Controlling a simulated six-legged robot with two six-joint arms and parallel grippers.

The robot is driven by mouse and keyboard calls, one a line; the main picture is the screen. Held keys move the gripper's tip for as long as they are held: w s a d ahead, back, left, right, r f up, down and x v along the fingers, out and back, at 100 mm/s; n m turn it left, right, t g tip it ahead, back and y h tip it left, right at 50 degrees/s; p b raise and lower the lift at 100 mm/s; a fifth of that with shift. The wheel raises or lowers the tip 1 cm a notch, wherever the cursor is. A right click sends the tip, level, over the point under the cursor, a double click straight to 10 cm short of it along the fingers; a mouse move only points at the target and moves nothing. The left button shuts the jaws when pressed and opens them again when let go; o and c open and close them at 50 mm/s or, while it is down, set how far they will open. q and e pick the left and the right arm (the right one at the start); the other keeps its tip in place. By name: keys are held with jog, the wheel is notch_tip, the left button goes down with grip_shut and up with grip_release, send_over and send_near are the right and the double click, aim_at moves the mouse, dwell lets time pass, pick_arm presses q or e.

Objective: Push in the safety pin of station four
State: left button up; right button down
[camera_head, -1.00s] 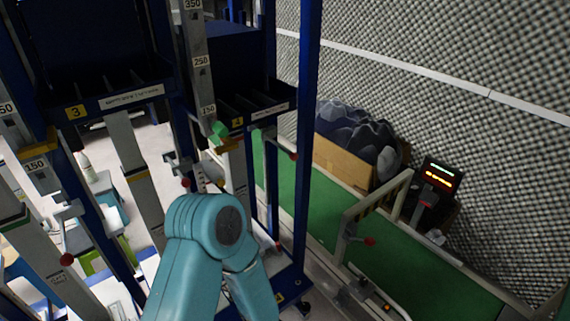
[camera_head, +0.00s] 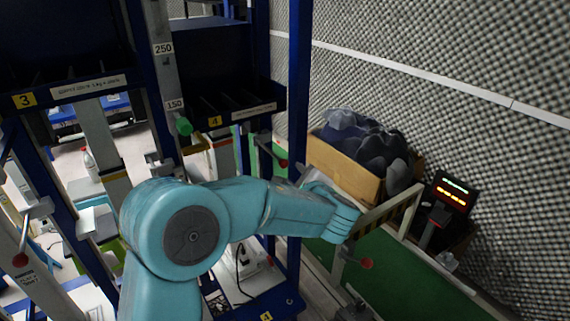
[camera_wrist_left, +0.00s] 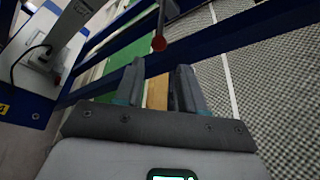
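I cannot tell for sure which part is the safety pin. In the left wrist view a red ball knob (camera_wrist_left: 159,43) on a rod hangs ahead of my left gripper (camera_wrist_left: 158,75).
Blue frame posts (camera_head: 298,110) stand close to my left arm. A cardboard box (camera_head: 345,170) with dark lumps, a green conveyor (camera_head: 400,275) with a rail, and a lit display (camera_head: 451,193) are at the right. A foam wall (camera_head: 450,90) closes the right side.

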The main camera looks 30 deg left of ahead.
aim_at(284, 164)
pick_arm(q)
jog(key=p+x, duration=0.2)
jog(key=x, duration=0.8)
jog(key=shift+s+a, duration=0.1)
jog(key=shift+w+a+f, duration=0.25)
jog(key=shift+w+f, duration=0.05)
jog(key=shift+w, duration=0.05)
jog(key=shift+c, duration=0.6)
grip_shut()
